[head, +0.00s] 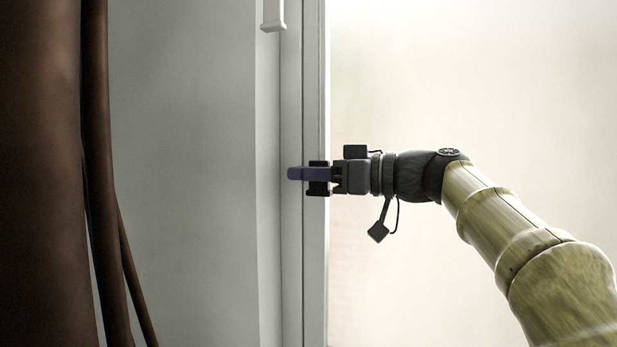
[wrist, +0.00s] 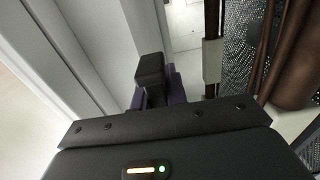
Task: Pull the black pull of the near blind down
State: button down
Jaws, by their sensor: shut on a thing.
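The black pull (head: 318,189) is a small dark block in front of the pale window frame, left of the bright pane. In the head view it shows above and below the purple finger of my gripper (head: 298,173), which crosses it from the right. My gripper is shut on it. In the wrist view the pull (wrist: 151,68) stands up between the dark purple fingers, and its lower part is hidden by them. No cord can be made out clearly. The bright pale area (head: 470,80) behind my arm is the window or a blind; I cannot tell which.
A white fitting (head: 272,15) hangs at the top of the head view, above and left of my gripper. A brown curtain (head: 45,150) hangs at the far left. Between it and the frame is a bare grey wall (head: 185,180). A dark mesh (wrist: 245,50) shows in the wrist view.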

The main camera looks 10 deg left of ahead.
jog(key=shift+f, duration=0.25)
jog(key=c, duration=1.4)
grip_release()
jog(key=shift+d, duration=0.15)
jog(key=s+d+b, duration=0.3)
jog(key=d, duration=1.3)
jog(key=shift+s+d, duration=0.15)
jog(key=shift+d, duration=0.25)
